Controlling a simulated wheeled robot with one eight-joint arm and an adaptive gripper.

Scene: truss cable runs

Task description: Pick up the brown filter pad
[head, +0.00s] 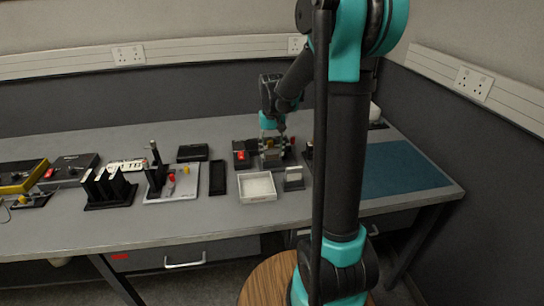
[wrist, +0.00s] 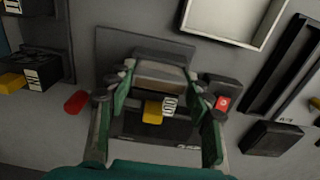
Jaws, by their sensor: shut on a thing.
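The brown filter pad (wrist: 160,87) shows in the wrist view as a tan-brown strip under a grey top, between my two green-sided fingers. My gripper (wrist: 159,78) is shut on it, with one fingertip at each end. A dark fixture (wrist: 150,127) with a yellow part (wrist: 152,110) and a white label lies just below the pad in the picture. I cannot tell whether the pad still touches the fixture. In the head view my gripper (head: 272,143) is low over the back middle of the bench, and the pad is too small to make out.
A white tray (head: 257,198) stands in front of my gripper, with a small grey-white block (head: 293,179) at its right. A dark box with a red button (head: 241,155) is close on the left. Black racks (head: 108,190) stand further left. A blue mat (head: 400,170) lies clear at right.

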